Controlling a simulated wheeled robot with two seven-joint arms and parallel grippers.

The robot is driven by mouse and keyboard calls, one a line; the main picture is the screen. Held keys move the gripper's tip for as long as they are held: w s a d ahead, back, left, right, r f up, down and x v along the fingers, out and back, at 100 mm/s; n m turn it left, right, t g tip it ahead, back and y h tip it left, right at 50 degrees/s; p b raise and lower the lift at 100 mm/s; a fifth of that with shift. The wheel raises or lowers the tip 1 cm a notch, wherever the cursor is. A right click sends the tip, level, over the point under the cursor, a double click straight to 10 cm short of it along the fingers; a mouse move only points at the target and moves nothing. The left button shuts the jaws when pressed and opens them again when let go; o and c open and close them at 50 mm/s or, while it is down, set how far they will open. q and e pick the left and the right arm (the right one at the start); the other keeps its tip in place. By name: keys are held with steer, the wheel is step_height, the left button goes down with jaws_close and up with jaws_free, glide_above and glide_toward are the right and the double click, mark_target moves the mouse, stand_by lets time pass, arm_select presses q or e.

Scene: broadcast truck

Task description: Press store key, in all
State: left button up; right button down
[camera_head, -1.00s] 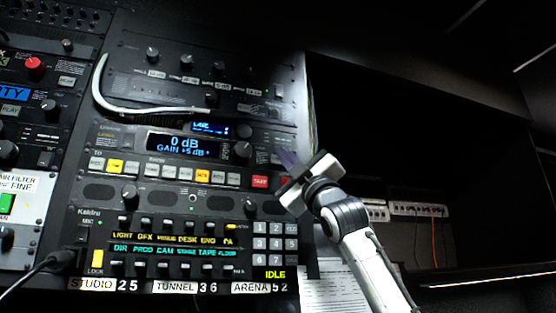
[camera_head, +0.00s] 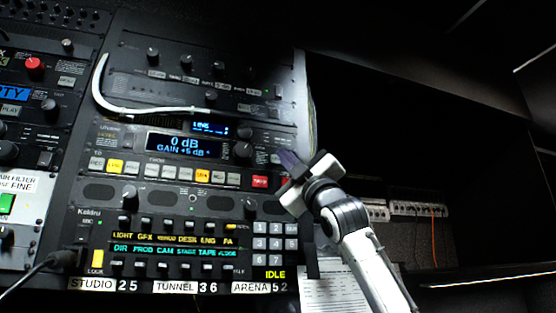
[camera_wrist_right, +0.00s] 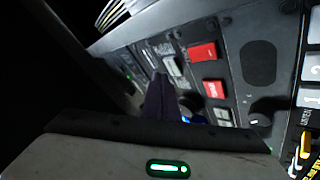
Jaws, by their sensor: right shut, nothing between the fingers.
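My right gripper (camera_head: 289,160) is shut and empty, its dark purple fingertips pointing at the right end of the panel with the blue "0 dB" display (camera_head: 184,145). In the right wrist view the shut fingers (camera_wrist_right: 162,100) stand close over the panel, beside a few pale keys (camera_wrist_right: 173,66) and two red keys, one above (camera_wrist_right: 203,52) and one below (camera_wrist_right: 215,90). In the head view one red key (camera_head: 260,182) shows left of the gripper. No label reads clearly as store, and I cannot tell whether the fingertips touch anything. My left gripper is out of view.
A row of pale and yellow keys (camera_head: 202,176) runs left of the red one. Below are an intercom panel with a number keypad (camera_head: 275,243) and knobs (camera_head: 250,205). A white curved cable (camera_head: 150,112) crosses above. Dark open space lies right of the rack.

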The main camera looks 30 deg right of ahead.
steer(key=shift+w+d, duration=0.1)
steer(key=shift+w, duration=0.3)
steer(key=shift+w+d, duration=0.1)
steer(key=shift+w, duration=0.2)
stand_by(0.9)
steer(key=shift+s, duration=0.1)
steer(key=shift+s+b, duration=0.3)
steer(key=shift+s, duration=0.3)
steer(key=shift+s+a+b, duration=0.25)
steer(key=shift+s+b, duration=0.1)
steer(key=shift+s, duration=0.45)
steer(key=shift+s+a+b, duration=0.25)
steer(key=shift+s+b, duration=0.15)
steer(key=shift+s, duration=0.45)
steer(key=shift+s+a+b, duration=0.25)
steer(key=shift+s+b, duration=0.1)
steer(key=shift+s, duration=0.45)
